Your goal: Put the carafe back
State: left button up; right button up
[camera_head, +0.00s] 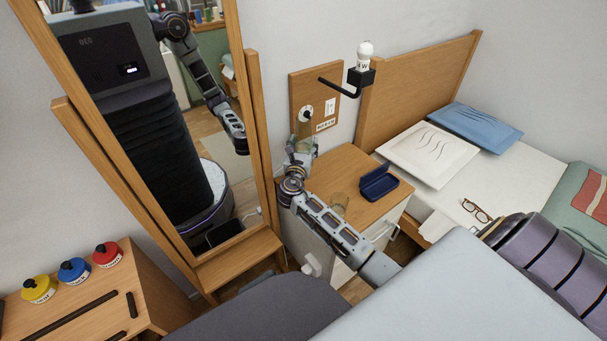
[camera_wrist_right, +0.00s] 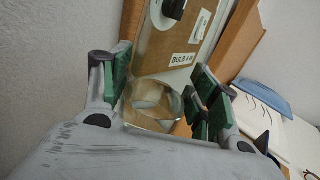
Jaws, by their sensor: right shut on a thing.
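My right gripper (camera_head: 301,152) is shut on a clear glass carafe and holds it above the back left of the bedside cabinet (camera_head: 349,163), in front of the wooden wall panel. In the right wrist view, the carafe (camera_wrist_right: 154,104) shows between the green-padded fingers (camera_wrist_right: 160,88). Its lower part is hidden by the gripper body. My left gripper is not in view.
An open dark blue case (camera_head: 378,184) lies on the cabinet. A wall panel (camera_head: 301,91) carries a socket and switch; a black lamp arm (camera_head: 345,88) with a white bulb juts out. A mirror (camera_head: 250,110) stands left, a bed (camera_head: 500,175) right.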

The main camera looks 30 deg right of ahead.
jog(key=shift+f, duration=0.45)
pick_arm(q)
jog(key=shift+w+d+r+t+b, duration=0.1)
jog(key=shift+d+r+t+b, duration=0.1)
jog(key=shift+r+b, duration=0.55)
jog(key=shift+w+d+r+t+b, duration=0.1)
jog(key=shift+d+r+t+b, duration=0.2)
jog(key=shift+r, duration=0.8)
pick_arm(e)
jog(key=shift+f, duration=2.35)
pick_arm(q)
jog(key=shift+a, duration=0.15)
pick_arm(e)
jog(key=shift+f+b, duration=0.3)
jog(key=shift+f, duration=0.7)
jog(key=shift+f+b, duration=0.5)
jog(key=shift+f, duration=0.4)
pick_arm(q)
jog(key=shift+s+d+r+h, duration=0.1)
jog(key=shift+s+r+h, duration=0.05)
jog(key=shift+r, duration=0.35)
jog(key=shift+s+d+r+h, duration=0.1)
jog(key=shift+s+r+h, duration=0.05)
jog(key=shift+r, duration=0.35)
